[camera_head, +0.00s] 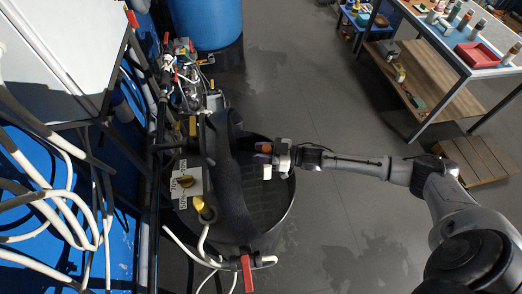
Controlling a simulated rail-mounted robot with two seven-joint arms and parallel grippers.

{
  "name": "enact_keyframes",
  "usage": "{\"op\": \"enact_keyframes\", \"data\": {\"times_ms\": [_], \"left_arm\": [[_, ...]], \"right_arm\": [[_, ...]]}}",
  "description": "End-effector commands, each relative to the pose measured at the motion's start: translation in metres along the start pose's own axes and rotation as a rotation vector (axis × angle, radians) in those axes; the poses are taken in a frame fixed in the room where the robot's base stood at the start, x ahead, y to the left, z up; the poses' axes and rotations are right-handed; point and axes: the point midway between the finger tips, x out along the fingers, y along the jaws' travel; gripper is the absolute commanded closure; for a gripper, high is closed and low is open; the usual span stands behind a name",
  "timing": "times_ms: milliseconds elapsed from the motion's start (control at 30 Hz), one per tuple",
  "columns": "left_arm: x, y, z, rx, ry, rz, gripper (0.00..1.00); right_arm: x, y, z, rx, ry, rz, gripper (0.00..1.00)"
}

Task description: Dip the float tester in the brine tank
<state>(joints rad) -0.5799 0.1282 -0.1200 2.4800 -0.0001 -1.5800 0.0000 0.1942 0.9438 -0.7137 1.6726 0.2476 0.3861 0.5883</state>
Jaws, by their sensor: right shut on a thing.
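My right gripper (268,159) comes in from the right and is over the dark round tank (288,205), which I take to be the brine tank. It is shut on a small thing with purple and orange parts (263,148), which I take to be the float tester. The fingers hide much of it, and I cannot tell whether its lower end touches any liquid. A grid-like surface shows inside the tank. My left gripper is not in view.
A dark curved upright part (229,180) stands along the tank's left side. Valves, hoses and a red-handled tap (247,272) crowd the left. A blue barrel (206,22) stands behind. A workbench (440,62) with bottles and a red tray (478,54) is at upper right. Open floor lies between.

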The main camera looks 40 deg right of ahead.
Motion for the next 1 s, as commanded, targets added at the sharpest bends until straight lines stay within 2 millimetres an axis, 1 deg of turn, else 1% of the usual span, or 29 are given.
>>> {"op": "enact_keyframes", "data": {"times_ms": [100,400,600,1000], "left_arm": [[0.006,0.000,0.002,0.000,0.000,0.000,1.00],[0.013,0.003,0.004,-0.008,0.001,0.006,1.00],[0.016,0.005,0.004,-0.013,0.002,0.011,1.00],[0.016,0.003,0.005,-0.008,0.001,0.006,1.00]], "right_arm": [[0.000,0.000,0.008,0.000,0.001,0.000,1.00],[0.000,0.000,0.020,0.000,0.001,0.000,1.00],[0.000,0.000,0.024,0.000,0.001,0.000,1.00],[0.000,0.000,0.025,0.000,0.001,0.000,1.00]]}}
